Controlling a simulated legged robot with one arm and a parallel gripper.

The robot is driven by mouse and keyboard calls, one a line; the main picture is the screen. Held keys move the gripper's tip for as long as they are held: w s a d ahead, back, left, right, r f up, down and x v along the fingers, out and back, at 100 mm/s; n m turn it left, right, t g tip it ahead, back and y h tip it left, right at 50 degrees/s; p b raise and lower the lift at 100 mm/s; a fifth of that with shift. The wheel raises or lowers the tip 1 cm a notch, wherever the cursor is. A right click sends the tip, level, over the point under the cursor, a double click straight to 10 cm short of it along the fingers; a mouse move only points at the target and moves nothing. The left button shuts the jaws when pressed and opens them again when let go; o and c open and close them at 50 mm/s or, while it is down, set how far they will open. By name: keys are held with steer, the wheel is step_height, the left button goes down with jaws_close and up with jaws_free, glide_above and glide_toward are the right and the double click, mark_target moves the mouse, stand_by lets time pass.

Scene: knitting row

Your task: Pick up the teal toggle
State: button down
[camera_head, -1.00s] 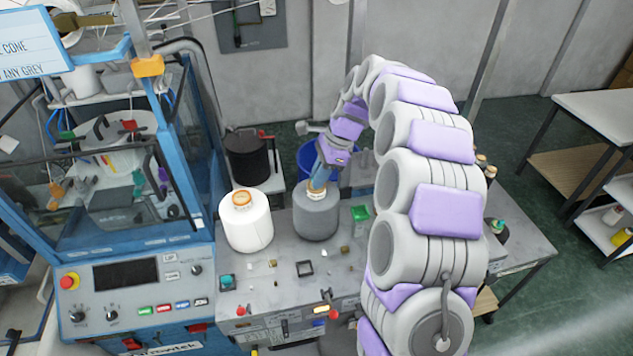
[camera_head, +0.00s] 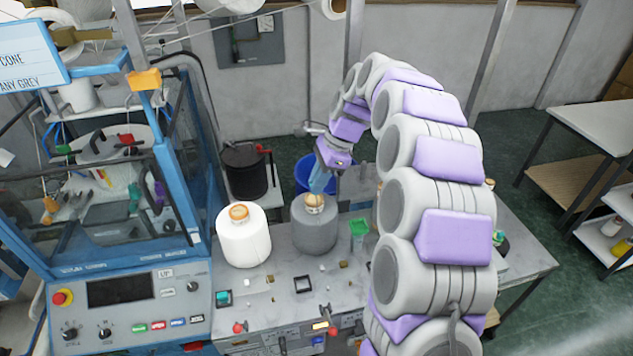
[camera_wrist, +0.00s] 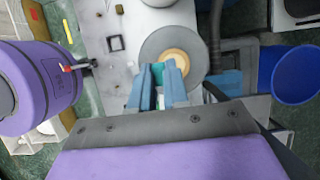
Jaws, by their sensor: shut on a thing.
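My gripper (camera_head: 317,190) hangs low behind and above the grey cone (camera_head: 313,235), its blue fingers pointing down. In the wrist view the two blue fingers (camera_wrist: 157,85) are closed around a small teal piece, the teal toggle (camera_wrist: 157,72), which shows between their tips. Its lower part is hard to make out. In the head view the toggle is hidden by the fingers and the cone's wooden tip. The grey cone with its tan top also shows right beside the fingers in the wrist view (camera_wrist: 152,48).
A white cone (camera_head: 243,245) stands left of the grey one on the grey bench (camera_head: 262,320). A green-topped piece (camera_head: 358,228) is right of the grey cone. A teal button (camera_head: 223,298) sits at the bench's left front. A blue bin (camera_wrist: 296,75) is behind.

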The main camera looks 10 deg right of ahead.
steer(key=s+r+b, duration=0.1)
steer(key=s+b, duration=0.1)
steer(key=s, duration=1.3)
steer(key=shift+r, duration=0.2)
steer(key=shift+w+f, duration=0.1)
stand_by(0.4)
